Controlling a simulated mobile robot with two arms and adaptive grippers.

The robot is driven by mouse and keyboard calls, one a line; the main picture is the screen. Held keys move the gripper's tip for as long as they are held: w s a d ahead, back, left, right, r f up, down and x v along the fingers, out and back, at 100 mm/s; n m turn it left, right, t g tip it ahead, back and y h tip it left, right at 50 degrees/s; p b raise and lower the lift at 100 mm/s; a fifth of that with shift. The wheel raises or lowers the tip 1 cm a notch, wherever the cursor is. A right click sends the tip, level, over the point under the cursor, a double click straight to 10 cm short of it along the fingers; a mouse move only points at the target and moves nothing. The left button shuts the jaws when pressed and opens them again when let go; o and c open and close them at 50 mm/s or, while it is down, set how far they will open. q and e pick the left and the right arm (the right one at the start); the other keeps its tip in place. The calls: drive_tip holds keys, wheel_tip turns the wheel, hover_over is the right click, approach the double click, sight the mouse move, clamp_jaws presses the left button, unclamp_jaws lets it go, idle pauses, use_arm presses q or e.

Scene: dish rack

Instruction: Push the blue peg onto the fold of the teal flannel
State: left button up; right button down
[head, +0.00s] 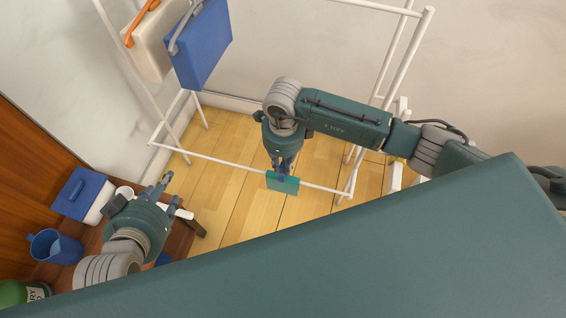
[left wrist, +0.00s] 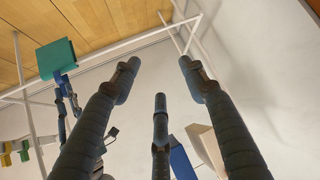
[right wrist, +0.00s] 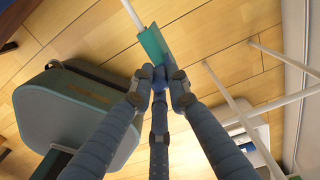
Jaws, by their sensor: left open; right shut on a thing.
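The teal flannel (head: 283,184) hangs folded over the low white front bar of the rack. It also shows in the left wrist view (left wrist: 56,57) and nearly edge-on in the right wrist view (right wrist: 154,44). My right gripper (head: 284,165) is right above the flannel, shut on the blue peg (right wrist: 160,78). The peg is at the flannel's upper edge; I cannot tell how far its jaws go over the fold. My left gripper (head: 164,182) is open and empty, left of the flannel, and its spread fingers show in the left wrist view (left wrist: 158,72).
The white rack (head: 397,50) frames the floor. A blue cloth (head: 203,45) with a grey clip and a cream cloth (head: 155,38) with an orange clip hang upper left. A brown table at lower left holds a blue-lidded box (head: 80,194), blue jug (head: 53,246) and green bottle (head: 20,291).

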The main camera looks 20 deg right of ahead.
drive_tip(key=shift+f+b, duration=0.3)
drive_tip(key=shift+f, duration=0.1)
drive_tip(key=shift+f+b, duration=0.3)
drive_tip(key=shift+f, duration=0.35)
use_arm(q)
drive_tip(key=w+d+r+t+h, duration=0.1)
drive_tip(key=w+d+r+t, duration=0.1)
drive_tip(key=w+r+t, duration=0.3)
drive_tip(key=shift+w+d+r+h+b, duration=0.3)
drive_tip(key=shift+w+d+r+b, duration=0.1)
drive_tip(key=shift+r, duration=1.65)
use_arm(e)
drive_tip(key=shift+f, duration=0.25)
use_arm(q)
drive_tip(key=shift+w+d+r+t, duration=0.15)
drive_tip(key=shift+r+t, duration=0.1)
drive_tip(key=shift+r, duration=0.2)
drive_tip(key=shift+w+d+r+t, duration=0.1)
drive_tip(key=shift+r+t, duration=0.15)
drive_tip(key=shift+r, duration=0.15)
use_arm(e)
drive_tip(key=shift+f, duration=0.2)
drive_tip(key=c, duration=1.6)
unclamp_jaws()
